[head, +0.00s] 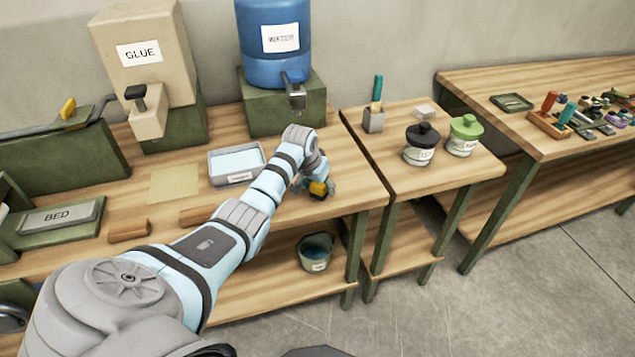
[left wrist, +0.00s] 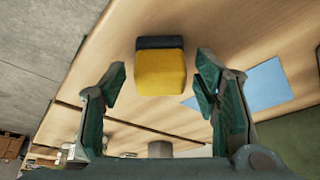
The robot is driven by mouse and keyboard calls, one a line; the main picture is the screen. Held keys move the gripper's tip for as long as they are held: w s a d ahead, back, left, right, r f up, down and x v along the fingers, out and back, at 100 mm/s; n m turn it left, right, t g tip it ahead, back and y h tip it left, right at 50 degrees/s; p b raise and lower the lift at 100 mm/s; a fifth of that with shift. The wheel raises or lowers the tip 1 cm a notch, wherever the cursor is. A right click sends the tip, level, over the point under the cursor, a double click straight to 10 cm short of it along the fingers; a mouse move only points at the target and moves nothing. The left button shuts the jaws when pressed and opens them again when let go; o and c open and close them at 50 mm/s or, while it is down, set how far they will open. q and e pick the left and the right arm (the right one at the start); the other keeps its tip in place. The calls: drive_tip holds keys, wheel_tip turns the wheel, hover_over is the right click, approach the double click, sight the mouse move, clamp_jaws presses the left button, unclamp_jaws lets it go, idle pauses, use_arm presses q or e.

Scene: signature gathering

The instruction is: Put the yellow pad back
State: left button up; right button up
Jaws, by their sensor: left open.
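The yellow pad (head: 319,188) is a small yellow block with a dark part on one side. It is at the front right of the left wooden table, close to my left gripper (head: 318,178). In the left wrist view, the yellow pad (left wrist: 160,72) shows between the two green fingers of my left gripper (left wrist: 163,78), which are open with a gap on each side of it. My arm and gripper partly cover it in the head view. My right gripper is not in view.
A white tray (head: 214,177) of pale blue is left of my gripper. A water tank (head: 273,60) stands behind, with a glue container (head: 120,75) to its left. Another yellow piece (head: 68,108) sits on a green stand at far left. A bucket (head: 315,263) is on the lower shelf.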

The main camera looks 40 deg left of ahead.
use_arm(q)
drive_tip(key=shift+s+r, duration=0.1)
drive_tip(key=shift+r, duration=0.35)
drive_tip(key=a+p+v, duration=0.1)
drive_tip(key=p+v, duration=0.2)
drive_tip(key=v, duration=0.8)
drive_tip(key=w+d+f+m+t, duration=0.15)
drive_tip(key=d+f+t, duration=0.45)
drive_tip(key=d, duration=0.6)
drive_tip(key=s+f+g, duration=0.3)
drive_tip(key=s+f, duration=0.9)
drive_tip(key=f, duration=0.4)
drive_tip(key=s+f+g, duration=0.3)
drive_tip(key=s+f, duration=0.8)
drive_tip(key=f, duration=0.4)
drive_tip(key=s+d+f+g, duration=0.1)
drive_tip(key=s+f, duration=0.2)
drive_tip(key=s, duration=0.5)
drive_tip(key=s+d+f+g+b, duration=0.1)
drive_tip(key=s+f, duration=0.2)
drive_tip(key=s, duration=0.5)
drive_tip(key=s+d+f+g, duration=0.1)
drive_tip(key=s+f, duration=0.2)
drive_tip(key=s, duration=0.5)
drive_tip(key=shift+d+f, duration=0.25)
drive_tip(key=shift+f, duration=0.05)
